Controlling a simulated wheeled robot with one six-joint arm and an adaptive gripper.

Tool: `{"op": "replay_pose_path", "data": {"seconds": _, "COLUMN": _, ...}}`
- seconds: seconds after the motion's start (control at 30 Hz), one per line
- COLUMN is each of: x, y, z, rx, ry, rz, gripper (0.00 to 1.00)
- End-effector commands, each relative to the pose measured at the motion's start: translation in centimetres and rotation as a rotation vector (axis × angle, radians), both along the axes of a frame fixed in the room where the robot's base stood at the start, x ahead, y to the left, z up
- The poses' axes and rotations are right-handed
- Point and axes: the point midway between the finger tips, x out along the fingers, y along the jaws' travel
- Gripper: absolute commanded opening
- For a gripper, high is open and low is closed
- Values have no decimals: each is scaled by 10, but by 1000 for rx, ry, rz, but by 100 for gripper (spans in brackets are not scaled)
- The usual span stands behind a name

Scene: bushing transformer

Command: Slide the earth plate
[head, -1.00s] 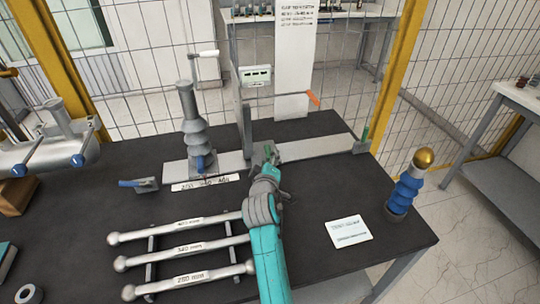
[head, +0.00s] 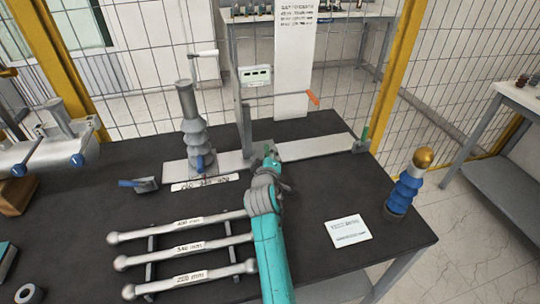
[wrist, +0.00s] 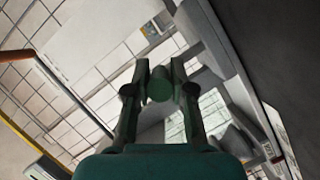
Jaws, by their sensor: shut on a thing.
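My gripper (head: 270,156) is over the light metal rail at the back of the table, just right of a grey upright (head: 247,132). In the wrist view the fingers (wrist: 160,86) are closed around a round dark green knob (wrist: 159,84). Only a small green bit of it shows in the head view. I take the grey upright beside the knob to be the earth plate, but the join between them is hidden by my gripper.
A ribbed grey bushing (head: 191,125) stands on the rail's left end, with a number label (head: 205,183) in front.

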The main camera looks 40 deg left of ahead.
Motion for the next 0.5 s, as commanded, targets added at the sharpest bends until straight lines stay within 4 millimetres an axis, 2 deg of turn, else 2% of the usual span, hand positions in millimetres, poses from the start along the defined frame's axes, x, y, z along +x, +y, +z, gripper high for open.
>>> {"op": "replay_pose_path", "data": {"seconds": 0.1, "x": 5, "y": -4, "z": 0, "rx": -1, "ry": 1, "rz": -2, "gripper": 0}}
{"op": "replay_pose_path", "data": {"seconds": 0.33, "x": 41, "y": -36, "z": -1, "rx": 0, "ry": 3, "rz": -5, "gripper": 0}}
{"op": "replay_pose_path", "data": {"seconds": 0.5, "x": 55, "y": -48, "z": -1, "rx": 0, "ry": 2, "rz": -1, "gripper": 0}}
